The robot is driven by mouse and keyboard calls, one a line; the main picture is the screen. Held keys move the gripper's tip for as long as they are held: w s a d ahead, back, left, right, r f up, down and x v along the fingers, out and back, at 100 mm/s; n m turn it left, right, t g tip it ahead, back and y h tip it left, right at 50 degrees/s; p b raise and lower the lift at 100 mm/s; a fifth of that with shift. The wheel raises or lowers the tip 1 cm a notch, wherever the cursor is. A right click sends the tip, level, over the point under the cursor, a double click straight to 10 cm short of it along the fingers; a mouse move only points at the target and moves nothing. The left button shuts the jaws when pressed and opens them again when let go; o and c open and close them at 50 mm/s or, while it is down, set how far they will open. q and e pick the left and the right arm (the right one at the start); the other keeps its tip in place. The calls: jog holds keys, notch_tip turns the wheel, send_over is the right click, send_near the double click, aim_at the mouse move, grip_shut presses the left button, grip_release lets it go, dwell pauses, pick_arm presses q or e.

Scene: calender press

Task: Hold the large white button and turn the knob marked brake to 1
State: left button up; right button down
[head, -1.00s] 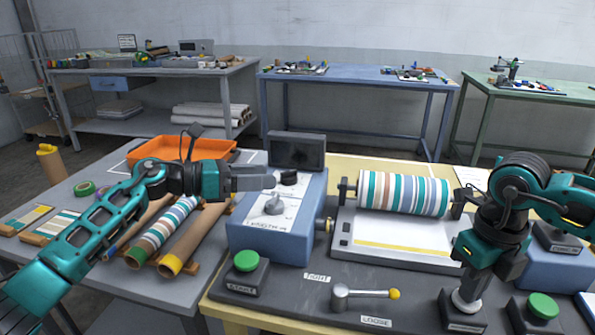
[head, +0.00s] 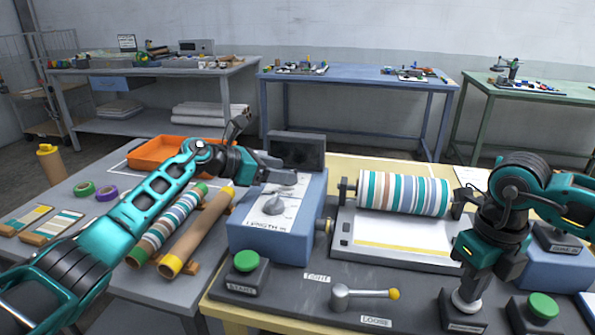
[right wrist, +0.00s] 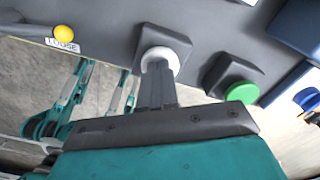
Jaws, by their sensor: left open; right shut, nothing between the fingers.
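The large white button (head: 467,303) sits on a dark base at the front right. It also shows in the right wrist view (right wrist: 178,42). My right gripper (head: 482,285) is shut and empty, its fingertips down on the button and seemingly touching it. A blue control box (head: 262,236) stands left of the roller. A grey pointer knob (head: 275,205) is on its top, by a label reading "LENGTH M". My left gripper (head: 287,170) is open over the box's rear part. It hides the black knob there, and I cannot read any brake marking.
A green button (head: 246,261) is in front of the box, and another (head: 542,306) is right of the white button. A lever with a yellow tip (head: 394,294) lies between. The striped roller (head: 402,194) and a dark screen (head: 298,150) stand behind.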

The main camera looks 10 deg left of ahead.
pick_arm(q)
jog(key=shift+w+d+f, duration=0.3)
jog(key=shift+w+d, duration=0.05)
jog(key=shift+d, duration=0.15)
jog(key=shift+c, duration=0.2)
jog(key=c, duration=1)
jog(key=shift+n+t+y, duration=0.3)
jog(key=shift+n+t, duration=0.1)
jog(key=shift+s+n+t+y, duration=0.1)
jog(key=shift+n+t+y, duration=0.4)
jog(key=shift+n+y, duration=0.15)
jog(key=shift+s+d+f+n+t+y, duration=0.1)
jog(key=shift+d+n+t+y, duration=0.1)
jog(key=shift+n+t+y, duration=0.45)
jog(key=shift+s+d+f+n+t+y, duration=0.15)
jog(key=shift+n+t+y, duration=0.1)
jog(key=shift+n+y, duration=0.6)
jog(key=shift+w+r+n+y, duration=0.1)
jog(key=shift+r+n+y, duration=0.05)
jog(key=shift+n+y, duration=0.15)
